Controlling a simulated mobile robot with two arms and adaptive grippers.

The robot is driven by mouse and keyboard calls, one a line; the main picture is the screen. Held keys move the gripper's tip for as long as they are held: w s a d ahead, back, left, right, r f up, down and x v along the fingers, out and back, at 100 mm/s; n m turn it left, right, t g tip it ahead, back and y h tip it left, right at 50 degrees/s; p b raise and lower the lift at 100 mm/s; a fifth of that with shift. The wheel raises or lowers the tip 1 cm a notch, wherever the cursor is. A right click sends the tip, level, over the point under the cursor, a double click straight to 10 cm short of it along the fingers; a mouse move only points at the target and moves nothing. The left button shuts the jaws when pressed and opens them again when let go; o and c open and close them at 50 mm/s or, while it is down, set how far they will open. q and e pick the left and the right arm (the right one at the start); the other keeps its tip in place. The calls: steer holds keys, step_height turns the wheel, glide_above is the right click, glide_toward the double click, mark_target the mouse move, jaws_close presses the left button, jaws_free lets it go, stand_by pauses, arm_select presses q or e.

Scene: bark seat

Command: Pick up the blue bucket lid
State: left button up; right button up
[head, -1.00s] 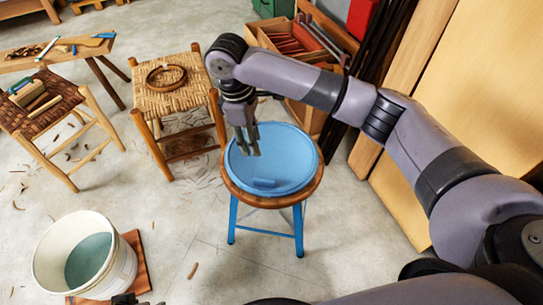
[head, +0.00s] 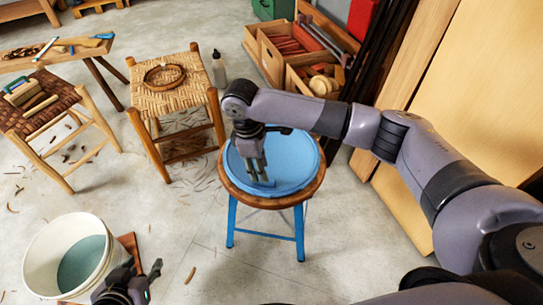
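The blue bucket lid (head: 296,160) lies flat on a round wooden stool with blue legs. It has a small raised grip near its front edge. My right gripper (head: 257,182) points down over the front left part of the lid, with its fingertips at the raised grip and hiding part of it. I cannot tell whether its fingers are closed on the grip. My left gripper (head: 143,268) is at the bottom left beside the white bucket (head: 40,252), with its fingers apart and empty.
The open white bucket holds greenish liquid and stands on a brown board (head: 130,246). Woven stools (head: 172,92) and a bench stand at the left. Wooden crates (head: 290,55) are behind the lid's stool; tall boards are at the right. Shavings litter the floor.

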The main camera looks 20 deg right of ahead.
steer(key=f, duration=0.1)
steer(key=f+b, duration=0.1)
steer(key=f, duration=0.1)
steer(key=f+b, duration=0.1)
steer(key=shift+d+f, duration=0.3)
steer(key=shift+f, duration=0.2)
arm_select(q)
steer(key=w+d+r+t+h, duration=0.1)
steer(key=w+d+r+t, duration=0.2)
steer(key=w+r+t, duration=0.3)
step_height(320, 180, up, 2)
steer(key=shift+w+r+h, duration=0.1)
steer(key=shift+w+h, duration=0.2)
steer(key=shift+w, duration=0.25)
arm_select(e)
steer(key=shift+s, duration=0.1)
jaws_close()
